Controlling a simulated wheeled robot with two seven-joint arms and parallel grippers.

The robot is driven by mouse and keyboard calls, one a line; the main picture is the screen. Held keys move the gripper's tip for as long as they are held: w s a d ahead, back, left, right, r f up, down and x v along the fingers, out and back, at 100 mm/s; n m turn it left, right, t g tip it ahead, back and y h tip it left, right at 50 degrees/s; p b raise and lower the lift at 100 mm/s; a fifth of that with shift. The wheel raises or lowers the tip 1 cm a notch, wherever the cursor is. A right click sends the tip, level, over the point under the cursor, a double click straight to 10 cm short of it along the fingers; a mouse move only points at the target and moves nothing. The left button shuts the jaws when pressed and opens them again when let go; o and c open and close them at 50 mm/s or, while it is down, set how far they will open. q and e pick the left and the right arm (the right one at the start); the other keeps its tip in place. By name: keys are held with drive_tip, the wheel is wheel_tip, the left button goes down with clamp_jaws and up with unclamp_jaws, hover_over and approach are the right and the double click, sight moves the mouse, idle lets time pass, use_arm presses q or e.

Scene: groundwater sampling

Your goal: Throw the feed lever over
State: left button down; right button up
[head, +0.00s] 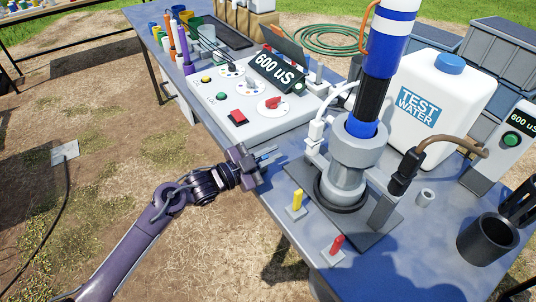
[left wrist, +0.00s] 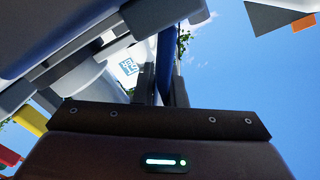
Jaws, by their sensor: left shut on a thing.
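My left gripper (head: 272,156) reaches in low over the table's near edge, beside the pump stand. In the left wrist view its fingers (left wrist: 160,85) are shut on a narrow blue lever (left wrist: 166,50), which stands up between them. In the head view the gripper mostly hides this lever. A yellow lever (head: 297,201) and a red lever (head: 337,243) stand on small plates in a row to its right; the yellow one (left wrist: 28,118) also shows at the left of the wrist view. I cannot read any lever label. My right gripper is not in view.
The grey pump stand (head: 345,185) holds a tall blue, black and white cylinder (head: 382,65). A control box (head: 250,118) with knobs and a "600 uS" display stands to the left. A white water jug (head: 440,95) and a black cup (head: 487,240) stand to the right.

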use_arm(q)
drive_tip(key=shift+s+d+f+m+b, duration=0.2)
drive_tip(key=shift+s+f+m+b, duration=0.2)
drive_tip(key=shift+m+b, duration=0.45)
drive_tip(key=shift+m, duration=0.25)
drive_tip(key=c, duration=1.5)
unclamp_jaws()
drive_tip(key=b+v, duration=0.1)
drive_tip(key=v, duration=0.6)
drive_tip(key=shift+s+a, duration=0.25)
